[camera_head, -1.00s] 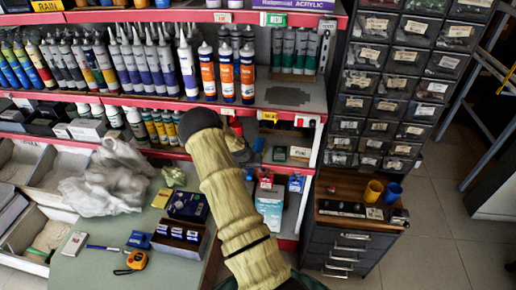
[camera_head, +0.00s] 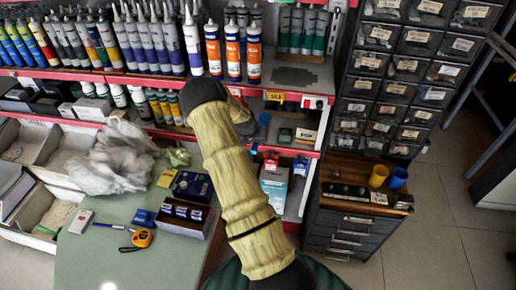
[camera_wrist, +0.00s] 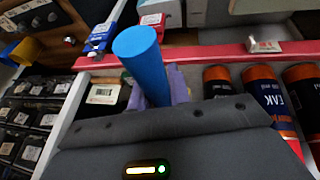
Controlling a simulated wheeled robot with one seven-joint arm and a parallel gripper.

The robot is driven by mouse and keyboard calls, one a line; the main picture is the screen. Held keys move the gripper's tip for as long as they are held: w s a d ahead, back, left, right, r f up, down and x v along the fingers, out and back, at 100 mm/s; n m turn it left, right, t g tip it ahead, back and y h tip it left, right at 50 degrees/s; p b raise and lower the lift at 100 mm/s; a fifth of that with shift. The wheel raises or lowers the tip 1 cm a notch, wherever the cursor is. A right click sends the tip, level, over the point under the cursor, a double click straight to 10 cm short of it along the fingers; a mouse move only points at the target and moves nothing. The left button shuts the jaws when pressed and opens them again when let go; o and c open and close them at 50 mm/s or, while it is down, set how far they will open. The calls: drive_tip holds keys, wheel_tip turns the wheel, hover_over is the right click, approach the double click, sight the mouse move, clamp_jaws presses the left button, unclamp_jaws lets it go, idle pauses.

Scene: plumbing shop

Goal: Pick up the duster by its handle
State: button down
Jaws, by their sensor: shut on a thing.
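The duster's blue cylindrical handle (camera_wrist: 141,52) stands out between the jaws of my gripper (camera_wrist: 162,88) in the wrist view. My gripper is shut on it. Purple parts show close beside the handle's lower end; I cannot tell whether they belong to the duster or the fingers. The dark grey gripper body hides the rest of the duster. In the head view my arm reaches toward the red-edged shelves and hides most of the gripper. A small blue bit (camera_head: 263,119) shows just right of my wrist.
A red-edged shelf (camera_head: 283,92) with tubes and bottles is close around the gripper. Orange-labelled tubes (camera_wrist: 266,92) stand right of the handle in the wrist view. Dark drawers (camera_head: 395,75) rise to the right. A green table (camera_head: 110,265) with small goods lies left; the floor at right is clear.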

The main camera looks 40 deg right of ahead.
wheel_tip(320, 180, up, 6)
drive_tip(key=shift+r+b, duration=0.1)
drive_tip(key=shift+b, duration=0.45)
